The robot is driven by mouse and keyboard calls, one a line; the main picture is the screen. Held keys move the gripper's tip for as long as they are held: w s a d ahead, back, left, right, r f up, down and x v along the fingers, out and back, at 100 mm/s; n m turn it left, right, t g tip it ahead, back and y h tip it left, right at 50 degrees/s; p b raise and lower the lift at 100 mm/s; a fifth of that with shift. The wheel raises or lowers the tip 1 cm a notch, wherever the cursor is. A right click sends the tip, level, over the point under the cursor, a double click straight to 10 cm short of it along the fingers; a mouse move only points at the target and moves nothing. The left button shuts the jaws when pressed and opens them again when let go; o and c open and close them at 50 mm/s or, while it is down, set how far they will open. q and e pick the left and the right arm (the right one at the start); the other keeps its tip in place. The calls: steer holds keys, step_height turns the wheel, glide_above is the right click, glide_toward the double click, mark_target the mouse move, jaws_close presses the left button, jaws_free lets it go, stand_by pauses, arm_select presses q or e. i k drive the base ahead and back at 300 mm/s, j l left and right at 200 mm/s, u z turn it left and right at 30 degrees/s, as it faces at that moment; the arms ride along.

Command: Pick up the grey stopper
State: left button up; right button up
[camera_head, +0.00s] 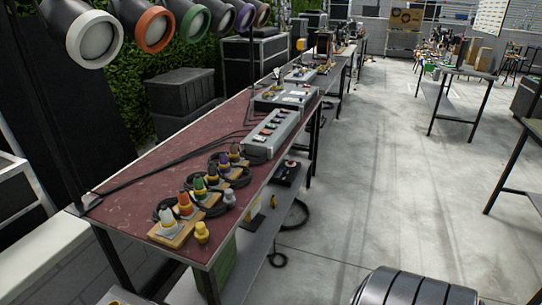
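A small grey stopper (229,196) appears to stand upright on the near part of the red-topped table (160,185), close to the table's right edge. A similar yellow stopper (201,231) stands nearer, at the front right corner. To the left of the grey stopper is a row of coloured cone-shaped plugs, including a white one (184,204) and an orange one (184,200), on wooden blocks with black cables around them. Neither of my grippers is in view.
A grey switch box (272,134) sits further back on the table. A lower shelf (262,228) runs under the table. Large lamps (95,40) hang at upper left. Concrete floor (390,180) is open to the right. A dark ribbed cylinder (412,290), possibly mine, shows at the bottom.

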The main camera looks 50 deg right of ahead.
mark_target(229, 199)
steer(key=z, duration=1.35)
